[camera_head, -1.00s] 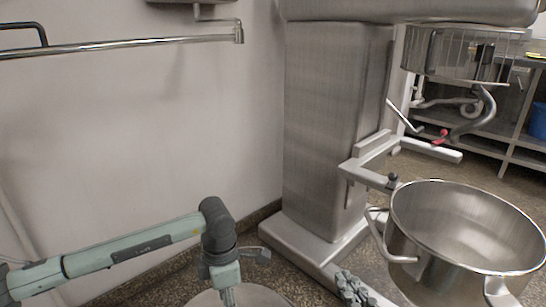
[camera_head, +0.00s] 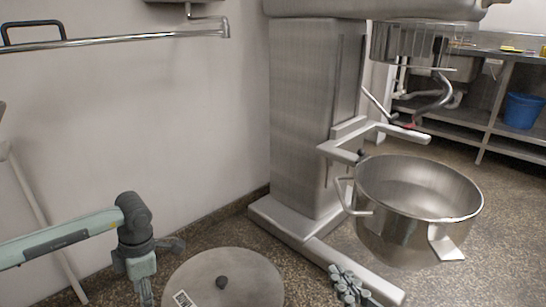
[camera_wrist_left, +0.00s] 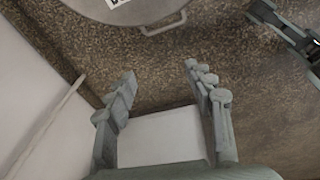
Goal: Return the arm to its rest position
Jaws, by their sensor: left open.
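My left arm (camera_head: 60,238) is pale green with a dark wrist joint and comes in from the left in the head view. Its wrist points down, and its fingers are cut off by the bottom edge. In the left wrist view my left gripper (camera_wrist_left: 160,72) has its two fingers spread apart, with nothing visibly gripped. A pale patch shows between the finger bases; I cannot tell what it is. My right gripper (camera_head: 350,285) shows at the bottom edge, right of the lidded container, in front of the mixer's base. I cannot tell its opening.
A round grey lidded container (camera_head: 240,268) stands on the floor between the grippers. A large mixer (camera_head: 300,120) with a steel bowl (camera_head: 405,235) stands to the right. A wall (camera_head: 110,120) with a rail (camera_head: 110,40) is at the left. Speckled floor is free right of the bowl.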

